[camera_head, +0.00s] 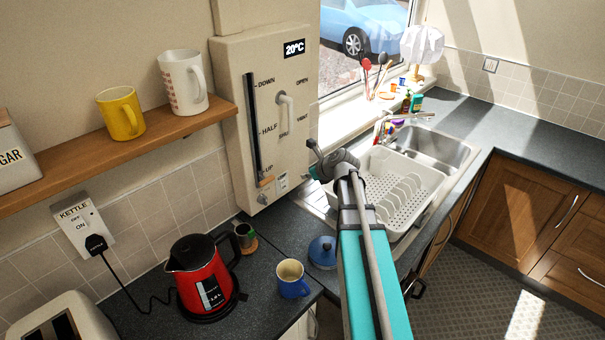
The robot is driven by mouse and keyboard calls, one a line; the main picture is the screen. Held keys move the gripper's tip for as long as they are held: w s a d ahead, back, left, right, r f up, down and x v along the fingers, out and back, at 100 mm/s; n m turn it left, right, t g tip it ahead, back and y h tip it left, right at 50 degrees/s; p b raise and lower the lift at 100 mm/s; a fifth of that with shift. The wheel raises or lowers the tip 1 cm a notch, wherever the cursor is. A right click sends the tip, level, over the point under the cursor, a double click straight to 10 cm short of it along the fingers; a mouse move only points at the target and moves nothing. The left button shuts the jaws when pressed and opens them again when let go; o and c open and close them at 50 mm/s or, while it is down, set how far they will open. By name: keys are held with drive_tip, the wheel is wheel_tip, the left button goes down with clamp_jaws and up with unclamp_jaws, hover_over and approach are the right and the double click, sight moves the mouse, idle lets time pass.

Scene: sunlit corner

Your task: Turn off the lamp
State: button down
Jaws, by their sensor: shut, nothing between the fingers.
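The lamp (422,46) stands in the far corner by the window, with a white faceted shade over a pale base. I cannot tell for sure whether it is lit, as sunlight falls around it. My gripper (312,147) is shut and empty, beside the lower right edge of the beige wall panel and far in front of the lamp. The arm partly hides the counter and dish rack.
The beige panel (240,120) has levers and a 20°C display. A dish rack (402,190) and sink (440,146) lie right of my arm. The right floor is clear.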

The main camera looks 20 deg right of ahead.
drive_tip(key=shift+s+d+r+p, duration=0.15)
drive_tip(key=shift+s+r+p, duration=0.2)
drive_tip(key=shift+r, duration=0.15)
idle(0.4)
